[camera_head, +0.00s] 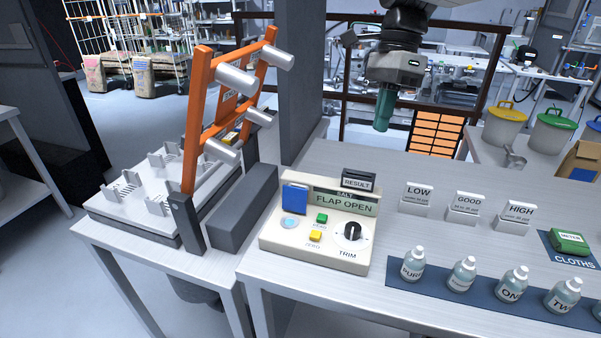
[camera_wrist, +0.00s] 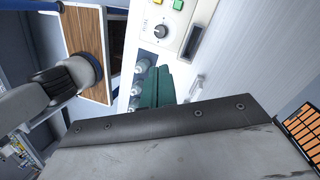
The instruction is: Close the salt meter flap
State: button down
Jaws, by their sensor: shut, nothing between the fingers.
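The salt meter (camera_head: 268,240) is a cream box on the bench, and its display (camera_head: 346,205) reads "FLAP OPEN". Its blue flap (camera_head: 294,199) stands raised at the back left, above a pale round spot (camera_head: 290,222). My gripper (camera_head: 382,122), with teal fingers, is shut and empty, hanging above and behind the meter, to its right and apart from it. In the wrist view the teal fingers (camera_wrist: 155,88) point towards the bench.
A green button (camera_head: 322,218), yellow button (camera_head: 315,236) and black trim knob (camera_head: 352,231) are on the meter. A RESULT block (camera_head: 358,180) stands behind it. LOW (camera_head: 418,197), GOOD and HIGH holders and several bottles (camera_head: 411,263) stand right. An orange rack (camera_head: 196,130) rises left.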

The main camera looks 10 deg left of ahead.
aim_at(301, 186)
jog(key=w+a+f+m+g, duration=0.1)
jog(key=w+a+f+m, duration=0.2)
jog(key=a, duration=0.4)
jog(key=w+a+f+m+g, duration=0.1)
jog(key=w+a+f+m, duration=0.2)
jog(key=a, duration=0.4)
jog(key=x, duration=1)
jog(key=shift+f, duration=0.2)
jog(key=shift+s+d+r+h, duration=0.1)
jog(key=shift+h, duration=0.2)
